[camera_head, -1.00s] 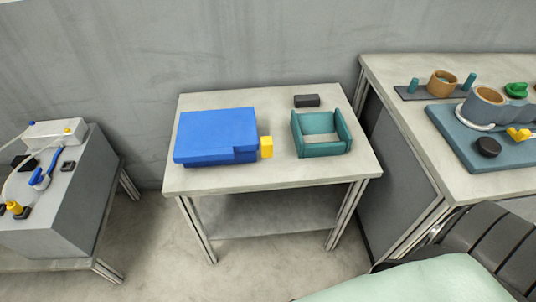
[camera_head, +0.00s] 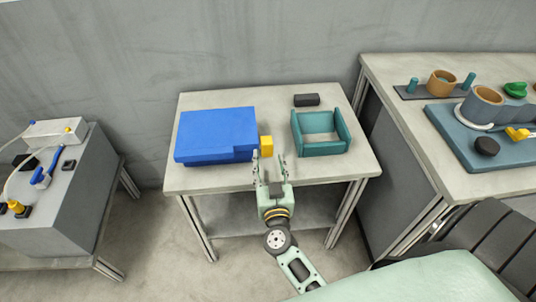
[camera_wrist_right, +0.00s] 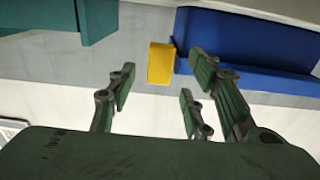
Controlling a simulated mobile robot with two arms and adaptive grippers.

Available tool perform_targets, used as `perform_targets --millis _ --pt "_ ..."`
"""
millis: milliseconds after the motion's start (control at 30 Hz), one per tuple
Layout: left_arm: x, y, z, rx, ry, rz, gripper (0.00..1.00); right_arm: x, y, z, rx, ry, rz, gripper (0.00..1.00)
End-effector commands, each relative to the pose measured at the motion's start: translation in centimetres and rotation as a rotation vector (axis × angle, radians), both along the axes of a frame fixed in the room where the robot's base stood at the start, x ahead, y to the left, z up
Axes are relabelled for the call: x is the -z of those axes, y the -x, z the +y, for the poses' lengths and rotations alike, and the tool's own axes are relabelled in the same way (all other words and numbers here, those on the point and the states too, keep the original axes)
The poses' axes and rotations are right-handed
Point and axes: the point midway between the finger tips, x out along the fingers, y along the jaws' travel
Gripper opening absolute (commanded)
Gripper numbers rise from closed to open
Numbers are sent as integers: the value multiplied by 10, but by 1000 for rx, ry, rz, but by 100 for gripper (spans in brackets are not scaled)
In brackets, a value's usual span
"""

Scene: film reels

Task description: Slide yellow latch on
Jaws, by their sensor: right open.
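The yellow latch (camera_head: 266,146) is a small block at the right side of the blue box (camera_head: 215,130) on the middle table. My right gripper (camera_head: 269,157) is open and empty, just in front of the latch at the table's front edge. In the right wrist view the yellow latch (camera_wrist_right: 160,63) shows beyond the open fingers (camera_wrist_right: 160,85), beside the blue box (camera_wrist_right: 250,45). The fingers appear apart from it. My left gripper is not in view.
A teal open tray (camera_head: 322,148) stands right of the latch, with a black block (camera_head: 306,100) behind it. A side table at the right holds a blue-grey board (camera_head: 450,140) with cups. A grey machine (camera_head: 50,200) stands at the left. Bare tabletop lies around the box.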

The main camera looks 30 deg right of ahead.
Motion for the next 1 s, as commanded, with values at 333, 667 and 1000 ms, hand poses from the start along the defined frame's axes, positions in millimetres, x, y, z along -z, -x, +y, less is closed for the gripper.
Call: perform_targets --millis 333,667,1000 --pt "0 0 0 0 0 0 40 0 -30 -13 0 1 1 46" --pt "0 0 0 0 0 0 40 0 -31 -13 -1 1 1 37" --pt "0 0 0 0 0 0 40 0 -31 -13 -1 1 1 8"
